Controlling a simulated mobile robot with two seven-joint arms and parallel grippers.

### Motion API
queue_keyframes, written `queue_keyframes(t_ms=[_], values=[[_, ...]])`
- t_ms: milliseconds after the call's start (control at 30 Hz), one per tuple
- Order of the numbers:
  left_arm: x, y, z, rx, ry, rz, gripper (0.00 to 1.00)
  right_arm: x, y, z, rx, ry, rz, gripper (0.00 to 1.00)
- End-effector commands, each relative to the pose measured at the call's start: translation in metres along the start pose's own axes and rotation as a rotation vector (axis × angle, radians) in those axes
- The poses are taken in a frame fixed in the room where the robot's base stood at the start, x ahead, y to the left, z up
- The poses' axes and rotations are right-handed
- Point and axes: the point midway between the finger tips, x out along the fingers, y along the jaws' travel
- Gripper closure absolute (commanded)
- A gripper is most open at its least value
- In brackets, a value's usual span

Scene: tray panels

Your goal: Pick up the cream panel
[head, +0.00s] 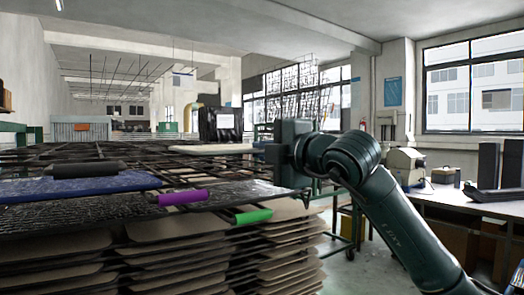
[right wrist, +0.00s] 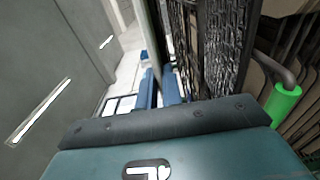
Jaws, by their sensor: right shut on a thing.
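The cream panel (head: 212,149) lies flat and thin in the head view, above the dark wire rack, with its right end at my right gripper (head: 270,152). My right gripper reaches in from the right and is shut on the panel's right edge. In the right wrist view the fingers (right wrist: 158,88) are close together, with a pale strip (right wrist: 151,35) running between them that looks like the panel's edge. Whether the panel touches the rack beneath it is hard to tell. My left gripper is not in view.
The rack (head: 240,188) has a purple handle (head: 183,197) and a green handle (head: 253,216). Several brown trays (head: 200,240) are stacked below. A black box (head: 221,123) stands behind; a bench (head: 450,202) is at right.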

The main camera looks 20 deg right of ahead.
Motion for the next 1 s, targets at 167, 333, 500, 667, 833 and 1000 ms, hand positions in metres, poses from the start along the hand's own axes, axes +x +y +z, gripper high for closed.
queue_keyframes(t_ms=[167,333,500,667,833,1000], values=[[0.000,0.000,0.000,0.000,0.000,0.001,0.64,0.000,0.000,0.000,0.000,0.000,0.000,1.00],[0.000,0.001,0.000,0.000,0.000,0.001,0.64,0.000,0.000,0.000,0.000,0.000,0.000,1.00],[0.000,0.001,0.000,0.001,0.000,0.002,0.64,0.000,0.000,0.000,0.000,0.000,0.000,1.00],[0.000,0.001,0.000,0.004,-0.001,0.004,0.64,0.000,0.000,0.000,0.000,-0.001,0.000,1.00],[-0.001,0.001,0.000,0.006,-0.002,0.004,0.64,0.000,0.001,0.000,0.000,0.000,0.001,1.00],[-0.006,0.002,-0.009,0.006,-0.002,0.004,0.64,0.000,0.019,0.000,0.002,0.000,0.003,1.00]])
